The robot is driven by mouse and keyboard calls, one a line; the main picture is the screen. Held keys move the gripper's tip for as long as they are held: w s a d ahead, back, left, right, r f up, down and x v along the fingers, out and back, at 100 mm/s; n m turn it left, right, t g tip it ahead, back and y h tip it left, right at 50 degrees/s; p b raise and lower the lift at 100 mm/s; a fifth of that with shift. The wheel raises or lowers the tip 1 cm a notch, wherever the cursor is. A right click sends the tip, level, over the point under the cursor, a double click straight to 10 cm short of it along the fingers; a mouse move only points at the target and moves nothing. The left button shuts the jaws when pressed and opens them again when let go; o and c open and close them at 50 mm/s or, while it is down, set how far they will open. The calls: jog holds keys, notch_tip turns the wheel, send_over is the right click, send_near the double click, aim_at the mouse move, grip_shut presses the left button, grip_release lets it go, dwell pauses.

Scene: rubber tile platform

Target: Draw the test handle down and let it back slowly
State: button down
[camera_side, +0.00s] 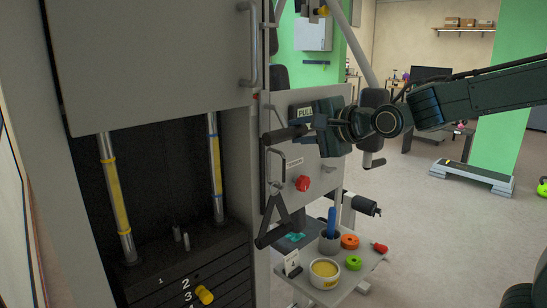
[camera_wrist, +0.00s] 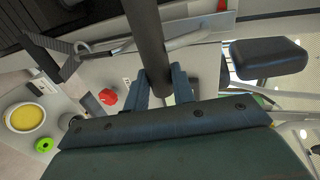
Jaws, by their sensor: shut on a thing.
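The test handle, a black bar (camera_side: 283,135), sticks out to the left in front of the grey machine panel in the side view. In the wrist view the dark handle (camera_wrist: 148,35) runs down from the top edge between my fingers. My gripper (camera_side: 309,127) comes from the right and is shut on the handle's right part. In the wrist view the two fingers of my gripper (camera_wrist: 160,84) sit on either side of the bar. The weight stack (camera_side: 200,264) shows numbered plates with a yellow selector pin (camera_side: 204,295). The handle's far end is hidden behind my gripper.
A triangular strap handle (camera_side: 273,234) hangs below. A red knob (camera_side: 302,183) is on the panel. A shelf (camera_side: 341,291) holds a bowl (camera_side: 325,273), a cup with a blue tool, and orange and green rings. A padded roller (camera_side: 366,205) juts out at right.

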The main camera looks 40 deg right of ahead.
notch_tip(320, 180, down, 10)
dwell(2.3)
jog(key=shift+r, duration=4.85)
jog(key=c, duration=0.6)
grip_release()
jog(key=shift+r, duration=0.1)
jog(key=shift+s+r, duration=0.1)
